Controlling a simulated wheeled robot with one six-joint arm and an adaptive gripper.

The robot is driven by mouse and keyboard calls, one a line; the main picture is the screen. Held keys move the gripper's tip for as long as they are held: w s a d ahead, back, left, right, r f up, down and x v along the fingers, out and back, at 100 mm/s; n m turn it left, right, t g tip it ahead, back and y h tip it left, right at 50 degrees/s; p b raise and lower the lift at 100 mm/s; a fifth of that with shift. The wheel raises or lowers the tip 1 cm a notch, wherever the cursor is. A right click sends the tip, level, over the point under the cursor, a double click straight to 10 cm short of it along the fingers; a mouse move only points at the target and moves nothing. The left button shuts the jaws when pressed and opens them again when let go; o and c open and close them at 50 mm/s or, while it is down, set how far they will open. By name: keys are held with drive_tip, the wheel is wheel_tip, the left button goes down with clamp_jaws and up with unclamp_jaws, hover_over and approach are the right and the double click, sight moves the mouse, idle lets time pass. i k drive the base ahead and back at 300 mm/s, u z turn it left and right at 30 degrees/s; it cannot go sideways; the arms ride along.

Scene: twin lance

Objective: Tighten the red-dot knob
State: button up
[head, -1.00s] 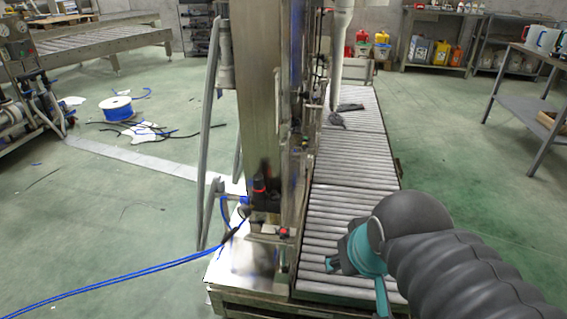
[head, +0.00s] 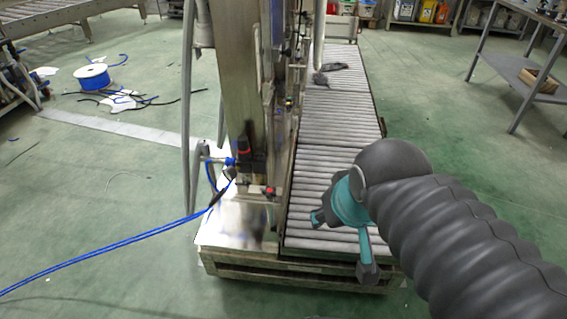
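A small knob with a red dot (head: 270,191) sits low on the front of the upright metal machine frame, just left of the roller conveyor. It looks small, and how far it is turned cannot be made out. My gripper (head: 343,245) is to the right of the knob and lower in the picture, over the near end of the conveyor. Its two teal fingers with dark tips are spread apart, with nothing visible between them. My dark arm hides part of the conveyor's right side.
A black regulator with a red top (head: 243,148) and blue hoses (head: 130,245) is left of the knob. The roller conveyor (head: 330,120) runs away behind my gripper, with dark items on it. A grey shelf table (head: 520,70) stands far right. Green floor is open between.

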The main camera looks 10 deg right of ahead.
sight(271, 193)
drive_tip(key=u, duration=1.4)
drive_tip(key=k, duration=0.65)
drive_tip(key=z, duration=0.8)
